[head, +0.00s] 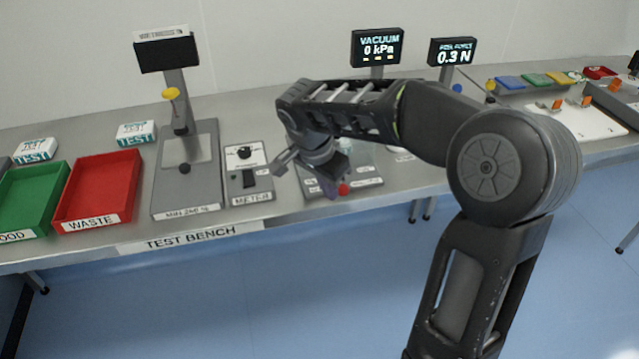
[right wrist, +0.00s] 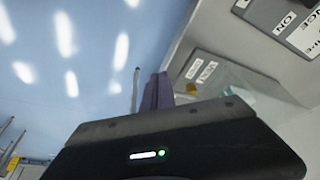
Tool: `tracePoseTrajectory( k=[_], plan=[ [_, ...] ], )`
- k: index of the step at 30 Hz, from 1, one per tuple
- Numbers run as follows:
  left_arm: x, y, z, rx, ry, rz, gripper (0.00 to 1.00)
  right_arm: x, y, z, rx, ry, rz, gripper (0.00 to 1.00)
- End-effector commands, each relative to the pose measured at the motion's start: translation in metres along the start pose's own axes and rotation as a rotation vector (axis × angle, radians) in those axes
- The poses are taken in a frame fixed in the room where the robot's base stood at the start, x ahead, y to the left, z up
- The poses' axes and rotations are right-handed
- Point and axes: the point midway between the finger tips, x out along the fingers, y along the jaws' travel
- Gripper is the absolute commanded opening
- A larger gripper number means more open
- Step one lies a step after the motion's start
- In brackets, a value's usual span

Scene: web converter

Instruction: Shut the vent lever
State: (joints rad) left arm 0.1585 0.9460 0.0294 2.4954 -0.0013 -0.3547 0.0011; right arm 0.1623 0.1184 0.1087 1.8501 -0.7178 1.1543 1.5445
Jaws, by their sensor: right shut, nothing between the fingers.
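The vacuum station (head: 365,183) is a grey plate with small labels under the vacuum display. In the right wrist view the purple fingers (right wrist: 158,92) are together beside the clear station part (right wrist: 225,75). The lever's arm and its angle are hidden. My left gripper is not in view.
The meter box (head: 246,178) stands left of my right gripper, then a grey press stand (head: 184,190). A red waste tray (head: 98,190) and a green tray (head: 30,200) are farther left. The vacuum display (head: 377,47) reads 0 kPa. Open floor lies before the bench.

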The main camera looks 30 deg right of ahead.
Motion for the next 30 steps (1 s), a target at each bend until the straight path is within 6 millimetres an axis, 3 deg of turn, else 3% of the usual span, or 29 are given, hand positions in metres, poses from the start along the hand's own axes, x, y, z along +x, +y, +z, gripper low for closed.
tracePoseTrajectory(
  k=[6, 30],
  plan=[
    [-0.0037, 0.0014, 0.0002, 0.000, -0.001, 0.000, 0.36, 0.0053, 0.0002, -0.0098, -0.001, 0.000, 0.001, 0.00],
    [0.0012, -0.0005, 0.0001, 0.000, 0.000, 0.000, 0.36, 0.0064, 0.0044, -0.0128, -0.058, 0.000, -0.018, 0.00]
  ],
)
